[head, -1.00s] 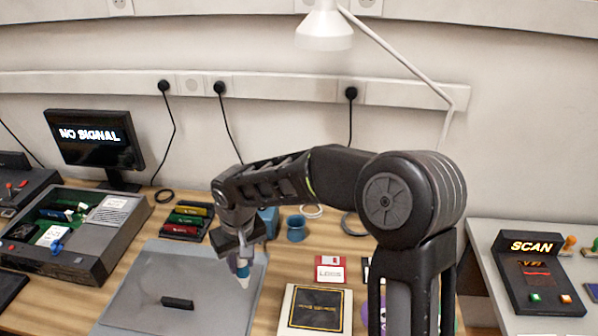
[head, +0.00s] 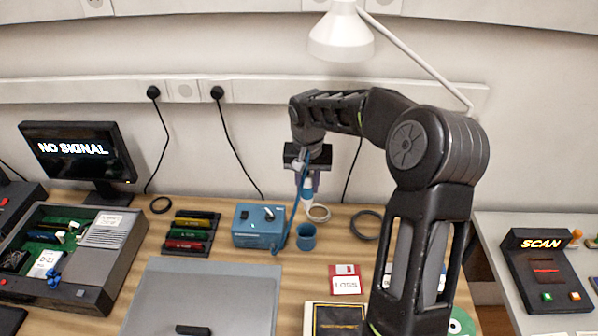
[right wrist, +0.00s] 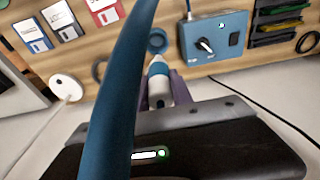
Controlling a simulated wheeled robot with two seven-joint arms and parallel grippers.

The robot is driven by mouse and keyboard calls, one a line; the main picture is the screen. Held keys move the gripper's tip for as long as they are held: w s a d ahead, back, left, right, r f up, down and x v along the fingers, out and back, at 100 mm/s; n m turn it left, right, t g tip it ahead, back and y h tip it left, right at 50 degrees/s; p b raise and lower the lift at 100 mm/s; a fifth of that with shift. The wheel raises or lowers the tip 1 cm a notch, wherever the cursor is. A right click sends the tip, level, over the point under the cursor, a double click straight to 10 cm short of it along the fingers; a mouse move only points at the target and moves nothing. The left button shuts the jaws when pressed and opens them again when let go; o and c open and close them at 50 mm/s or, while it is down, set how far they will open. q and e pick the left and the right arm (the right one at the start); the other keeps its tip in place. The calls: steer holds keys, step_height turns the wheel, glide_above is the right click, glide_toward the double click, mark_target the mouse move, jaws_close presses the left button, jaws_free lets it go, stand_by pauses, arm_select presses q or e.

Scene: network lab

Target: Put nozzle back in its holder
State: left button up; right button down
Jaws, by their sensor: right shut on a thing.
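The nozzle (head: 307,193), blue with a pale tip, hangs tip down in my right gripper (head: 308,170), which is shut on it. It also shows in the right wrist view (right wrist: 158,85), between the purple-grey fingers. The holder, apparently the open blue cup (head: 306,238), stands on the bench below the nozzle, apart from it. The cup also shows in the right wrist view (right wrist: 156,41), beyond the nozzle tip. The blue station box (head: 258,226) with a knob stands left of the cup. A blue hose (right wrist: 118,95) crosses close to the wrist camera. My left gripper is out of view.
A grey mat (head: 205,285) with a black piece (head: 193,330) lies in front of the box. A rack of coloured modules (head: 190,232) is to the left. Cable rings (head: 367,225) lie right of the cup. A floppy disk (head: 345,280) lies nearer. A white lamp (head: 342,38) hangs above.

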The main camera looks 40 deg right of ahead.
mark_target(307, 206)
steer(key=shift+s+r, duration=0.1)
steer(key=shift+s, duration=0.1)
steer(key=shift+w+f, duration=0.1)
steer(key=shift+f, duration=0.15)
steer(key=shift+a+f+b, duration=0.1)
steer(key=shift+f+b, duration=2.8)
steer(key=shift+f, duration=0.9)
steer(key=shift+b, duration=0.35)
steer(key=shift+f, duration=0.1)
